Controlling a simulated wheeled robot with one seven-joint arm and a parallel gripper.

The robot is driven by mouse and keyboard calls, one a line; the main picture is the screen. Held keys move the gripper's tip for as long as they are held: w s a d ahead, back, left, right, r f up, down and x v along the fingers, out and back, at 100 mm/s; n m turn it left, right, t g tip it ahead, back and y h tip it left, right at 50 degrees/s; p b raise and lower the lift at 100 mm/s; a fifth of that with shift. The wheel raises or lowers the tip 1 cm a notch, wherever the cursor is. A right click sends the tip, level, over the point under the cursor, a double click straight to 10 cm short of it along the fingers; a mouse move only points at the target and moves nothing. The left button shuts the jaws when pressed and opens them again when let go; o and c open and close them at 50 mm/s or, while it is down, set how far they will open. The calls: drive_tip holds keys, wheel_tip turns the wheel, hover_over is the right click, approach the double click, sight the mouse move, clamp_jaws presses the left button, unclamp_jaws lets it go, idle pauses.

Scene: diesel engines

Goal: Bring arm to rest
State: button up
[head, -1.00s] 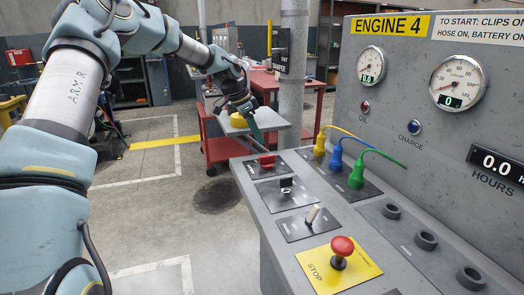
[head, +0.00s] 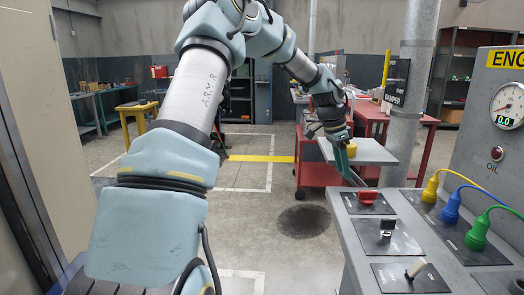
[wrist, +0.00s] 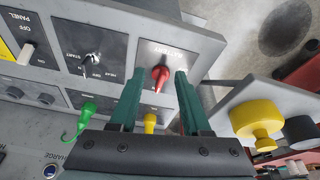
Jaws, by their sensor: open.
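My arm (head: 185,110) reaches forward from the lower left of the head view, bends at the top and comes down toward the console. My gripper (wrist: 157,78) is open and empty, its two green fingers apart. In the head view the gripper (head: 352,172) hangs near the console's far edge, just beyond the red battery switch (head: 368,197). In the wrist view the red switch (wrist: 160,75) shows between the fingertips, with a gap on both sides. Whether anything touches it cannot be told.
The console (head: 350,235) carries a key switch (head: 387,227), a toggle (head: 415,267) and yellow, blue and green plugs (head: 451,207). A post (head: 407,120) and a red cart (head: 318,172) with a yellow object (head: 352,150) stand behind. Floor left of the console is clear.

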drive_tip(key=s+a+f+n+y, duration=0.1)
drive_tip(key=s+a+n, duration=0.4)
drive_tip(key=a, duration=0.6)
drive_tip(key=s+a+f+n+t+y, duration=0.1)
drive_tip(key=s+a+n, duration=0.5)
drive_tip(key=a, duration=0.6)
drive_tip(key=s+a+f+n+y, duration=0.1)
drive_tip(key=s+a+n, duration=0.4)
drive_tip(key=a, duration=0.6)
drive_tip(key=s, duration=0.2)
drive_tip(key=shift+s+a+t, duration=0.25)
drive_tip(key=shift+s+t, duration=0.05)
drive_tip(key=shift+o, duration=0.2)
drive_tip(key=shift+r, duration=0.1)
